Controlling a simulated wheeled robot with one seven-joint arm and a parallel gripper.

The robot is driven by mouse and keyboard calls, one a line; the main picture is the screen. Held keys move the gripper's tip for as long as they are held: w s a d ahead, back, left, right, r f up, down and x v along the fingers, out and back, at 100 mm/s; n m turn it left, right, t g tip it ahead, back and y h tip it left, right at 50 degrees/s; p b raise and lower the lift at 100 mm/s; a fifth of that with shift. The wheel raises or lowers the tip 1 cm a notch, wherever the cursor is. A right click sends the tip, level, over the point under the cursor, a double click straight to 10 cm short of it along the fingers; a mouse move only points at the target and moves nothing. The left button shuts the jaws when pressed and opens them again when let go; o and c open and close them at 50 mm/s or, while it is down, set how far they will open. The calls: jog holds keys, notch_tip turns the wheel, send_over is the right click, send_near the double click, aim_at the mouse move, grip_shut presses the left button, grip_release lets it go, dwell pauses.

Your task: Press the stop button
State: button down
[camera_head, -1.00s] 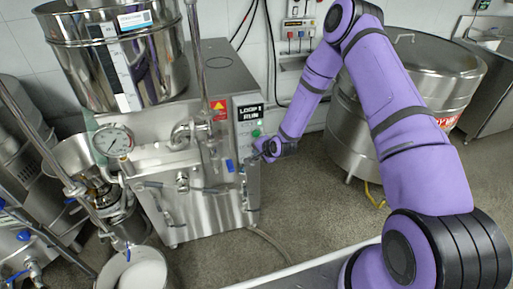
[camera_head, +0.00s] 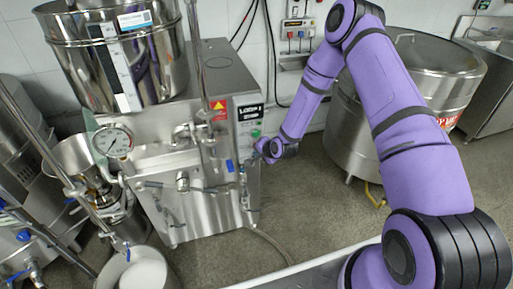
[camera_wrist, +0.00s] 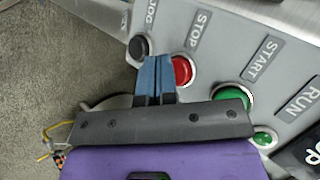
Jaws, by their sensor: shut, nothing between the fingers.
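The red stop button (camera_wrist: 183,70) sits on the grey control panel below the STOP label (camera_wrist: 197,32), in the wrist view. My gripper (camera_wrist: 156,64) is shut and empty, its blue fingertips at the left edge of the red button and partly over it. I cannot tell whether they touch it or press it in. In the head view my gripper's wrist (camera_head: 272,148) is beside the front panel of the steel mill (camera_head: 200,205). The red button is not visible there.
A green START button (camera_wrist: 233,97) is right of the stop button, and a black JOG button (camera_wrist: 138,47) is left of it. A small green lamp or button (camera_wrist: 264,137) is under RUN. A display (camera_head: 251,112) tops the panel. A large steel tank (camera_head: 352,140) stands right of the mill.

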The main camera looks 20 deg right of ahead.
jog(key=shift+s, duration=0.4)
jog(key=shift+s, duration=0.1)
jog(key=s, duration=0.4)
jog(key=shift+s, duration=0.4)
dwell(0.6)
